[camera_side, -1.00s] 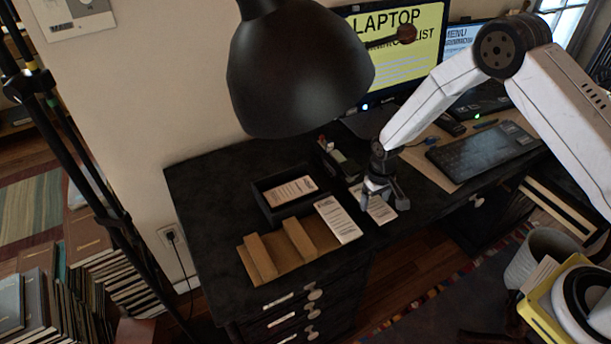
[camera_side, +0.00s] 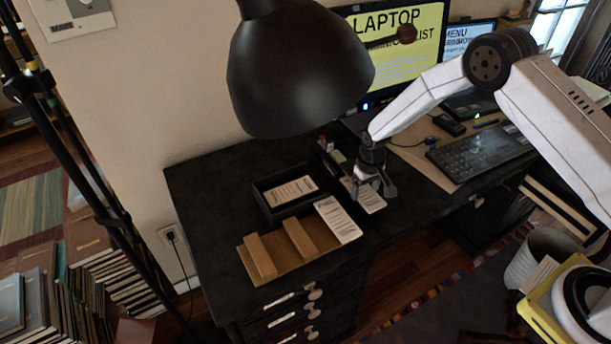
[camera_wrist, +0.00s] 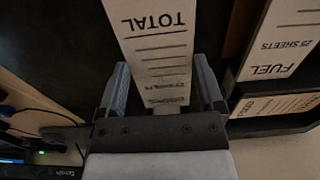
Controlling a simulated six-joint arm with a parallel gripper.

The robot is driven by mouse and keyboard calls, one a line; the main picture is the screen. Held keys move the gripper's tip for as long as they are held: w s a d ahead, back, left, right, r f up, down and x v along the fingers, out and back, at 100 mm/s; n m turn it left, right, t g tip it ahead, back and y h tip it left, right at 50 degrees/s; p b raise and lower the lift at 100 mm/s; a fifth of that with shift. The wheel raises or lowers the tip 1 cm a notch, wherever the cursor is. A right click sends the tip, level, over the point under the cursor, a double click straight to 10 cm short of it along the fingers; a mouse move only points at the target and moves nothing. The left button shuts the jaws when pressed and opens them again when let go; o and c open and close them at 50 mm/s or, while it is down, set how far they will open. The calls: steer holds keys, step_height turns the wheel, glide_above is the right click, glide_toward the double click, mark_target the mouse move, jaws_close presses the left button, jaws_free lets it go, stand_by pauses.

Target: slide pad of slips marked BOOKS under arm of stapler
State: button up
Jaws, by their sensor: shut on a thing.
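My gripper (camera_side: 374,191) is low over the dark desk. In the wrist view its fingers (camera_wrist: 164,92) are shut on the sides of a white pad marked TOTAL (camera_wrist: 150,45); this pad also shows in the side view (camera_side: 371,202). A second white pad, marked FUEL (camera_wrist: 280,42), lies apart from it, left of my gripper in the side view (camera_side: 337,221). A third pad (camera_side: 291,190) lies in a black tray (camera_side: 263,205); its heading is too small to read in the wrist view (camera_wrist: 275,105). I cannot make out the word BOOKS or a stapler.
A brown board (camera_side: 282,268) with two wooden blocks (camera_side: 298,238) is at the front left. A pen holder (camera_side: 327,160) stands just behind my gripper. A black lamp (camera_side: 298,75) hangs above the desk. A keyboard (camera_side: 482,153) is to the right. The desk's left end is clear.

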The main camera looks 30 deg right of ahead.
steer(key=shift+w, duration=0.45)
steer(key=shift+w, duration=0.1)
stand_by(0.4)
steer(key=o, duration=0.9)
steer(key=shift+r, duration=0.1)
steer(key=shift+r, duration=3.8)
